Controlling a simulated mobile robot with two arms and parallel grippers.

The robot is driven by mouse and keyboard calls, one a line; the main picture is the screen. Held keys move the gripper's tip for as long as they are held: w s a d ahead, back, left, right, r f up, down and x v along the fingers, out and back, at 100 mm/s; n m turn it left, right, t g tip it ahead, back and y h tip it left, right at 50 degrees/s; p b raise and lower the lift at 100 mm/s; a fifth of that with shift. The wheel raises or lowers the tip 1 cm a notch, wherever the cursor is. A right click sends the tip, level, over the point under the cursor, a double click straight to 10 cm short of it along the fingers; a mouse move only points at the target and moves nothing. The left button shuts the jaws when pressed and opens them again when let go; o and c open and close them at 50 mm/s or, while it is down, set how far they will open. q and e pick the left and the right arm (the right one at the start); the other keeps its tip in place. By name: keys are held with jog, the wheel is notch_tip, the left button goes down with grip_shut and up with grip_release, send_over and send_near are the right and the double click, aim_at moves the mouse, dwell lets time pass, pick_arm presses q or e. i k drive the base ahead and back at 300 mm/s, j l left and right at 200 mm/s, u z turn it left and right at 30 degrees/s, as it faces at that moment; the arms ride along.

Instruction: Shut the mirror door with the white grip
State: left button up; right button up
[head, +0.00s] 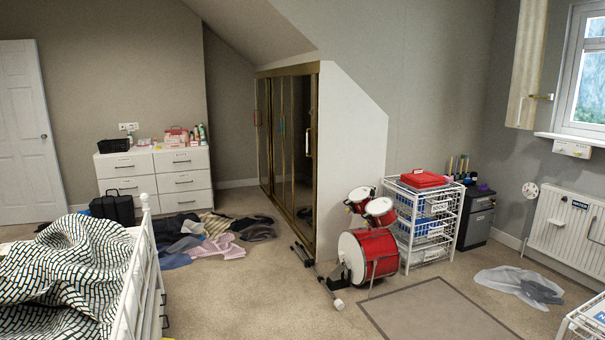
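A wardrobe with gold-framed mirror doors (286,150) stands in the middle, set into a white partition under the sloped ceiling. I see its front at a steep angle. A pale, whitish grip (308,143) shows near the right end, on the nearest panel. Other small grips show further left, one greenish (281,126) and one yellowish (257,118). The panels overlap in this view, and I cannot tell clearly how far each door stands open. Neither of my grippers is in view.
Clothes (215,240) lie on the carpet before the wardrobe. A dark bar with white ends (318,277) and a red drum kit (370,255) stand near its right end. A bed (75,275) fills the lower left.

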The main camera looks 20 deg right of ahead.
aim_at(304, 92)
jog(key=i+z, duration=0.1)
jog(key=i, duration=5.45)
